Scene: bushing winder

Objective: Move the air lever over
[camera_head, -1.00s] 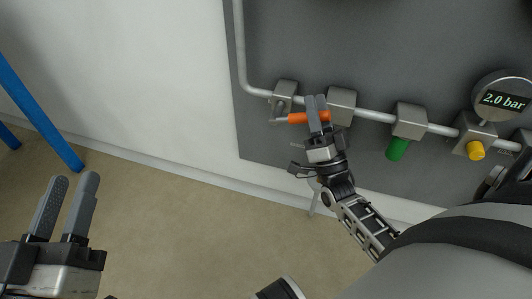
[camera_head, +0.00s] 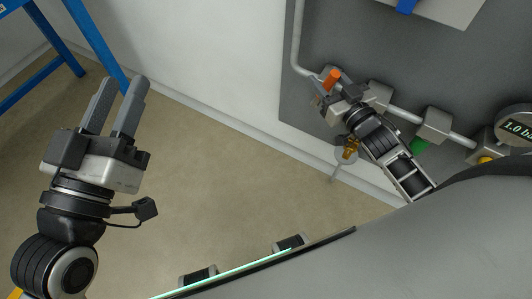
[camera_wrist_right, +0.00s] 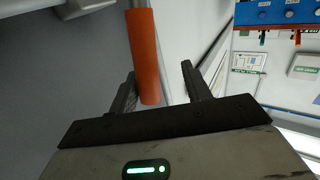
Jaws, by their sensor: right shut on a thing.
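The air lever, an orange handle (camera_head: 333,78), is at the left end of the grey pipe in the head view. My right gripper (camera_head: 336,88) is shut on it, and the gripper hides the lever's base and part of its valve block. In the right wrist view the orange handle (camera_wrist_right: 143,58) runs down between the two fingers, nearer the left one. My left gripper (camera_head: 120,90) is open and empty over bare floor, far to the left of the lever.
A brass fitting (camera_head: 350,146) sits below my right gripper. A blue frame (camera_head: 92,40) stands at left.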

